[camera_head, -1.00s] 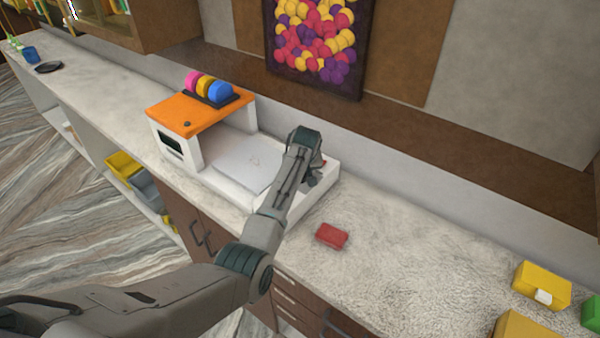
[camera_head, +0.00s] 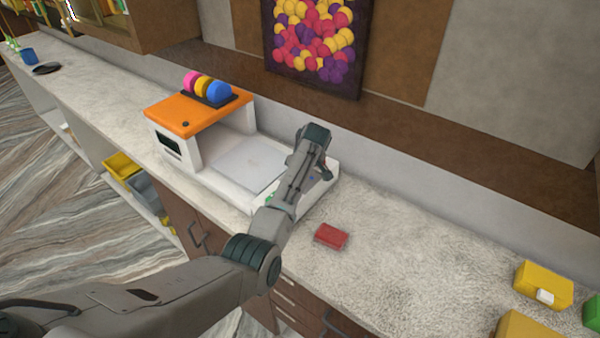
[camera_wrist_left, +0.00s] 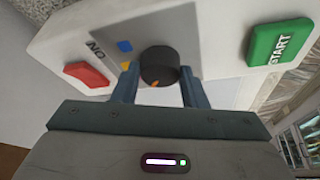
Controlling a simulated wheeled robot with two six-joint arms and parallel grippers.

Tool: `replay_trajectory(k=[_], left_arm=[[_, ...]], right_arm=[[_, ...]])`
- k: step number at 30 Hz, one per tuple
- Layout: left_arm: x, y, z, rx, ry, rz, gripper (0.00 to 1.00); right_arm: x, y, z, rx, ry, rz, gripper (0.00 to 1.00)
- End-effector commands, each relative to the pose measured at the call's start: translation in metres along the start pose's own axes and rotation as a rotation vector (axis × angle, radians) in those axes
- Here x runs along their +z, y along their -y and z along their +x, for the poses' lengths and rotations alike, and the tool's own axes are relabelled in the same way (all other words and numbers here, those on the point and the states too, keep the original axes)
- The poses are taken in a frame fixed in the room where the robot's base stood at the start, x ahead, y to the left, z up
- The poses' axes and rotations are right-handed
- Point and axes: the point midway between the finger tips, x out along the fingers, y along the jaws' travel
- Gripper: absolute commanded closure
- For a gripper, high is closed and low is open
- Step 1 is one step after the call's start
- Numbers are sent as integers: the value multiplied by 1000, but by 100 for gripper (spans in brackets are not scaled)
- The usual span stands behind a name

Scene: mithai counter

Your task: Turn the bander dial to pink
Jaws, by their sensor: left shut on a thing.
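The bander (camera_head: 180,112) is a white machine with an orange top on the counter. Its black round dial (camera_wrist_left: 160,66) shows in the left wrist view, with an orange pointer mark at its near edge. Blue (camera_wrist_left: 124,46) and yellow (camera_wrist_left: 125,66) marks are on the grey panel to its left; I see no pink mark. My left gripper (camera_wrist_left: 160,90) is shut on the dial, one finger on each side. In the head view the left gripper (camera_head: 322,172) is at the bander's right end, and my arm hides the dial. My right gripper is not in view.
A green START button (camera_wrist_left: 280,42) and a red button (camera_wrist_left: 88,74) flank the dial. Pink, yellow and blue rolls (camera_head: 207,86) sit on the bander. A red block (camera_head: 330,236) lies on the counter nearby; a yellow box (camera_head: 543,284) is farther right.

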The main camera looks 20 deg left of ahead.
Motion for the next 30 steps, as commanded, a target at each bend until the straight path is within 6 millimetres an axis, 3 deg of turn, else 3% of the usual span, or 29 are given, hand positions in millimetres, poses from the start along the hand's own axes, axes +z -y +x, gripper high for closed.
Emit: replay_trajectory(k=[4, 5, 8, 20, 30], left_arm=[[0, 0, 0, 1, 0, 0, 84], [0, 0, 0, 1, 0, 0, 57], [0, 0, 0, 1, 0, 0, 40], [0, -1, -7, 2, -1, 0, 40], [1, -2, -69, 6, -3, -1, 40]], right_arm=[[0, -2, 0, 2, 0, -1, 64], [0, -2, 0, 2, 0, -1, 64], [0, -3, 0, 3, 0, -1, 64], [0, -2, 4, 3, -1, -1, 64], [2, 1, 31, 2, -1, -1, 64]])
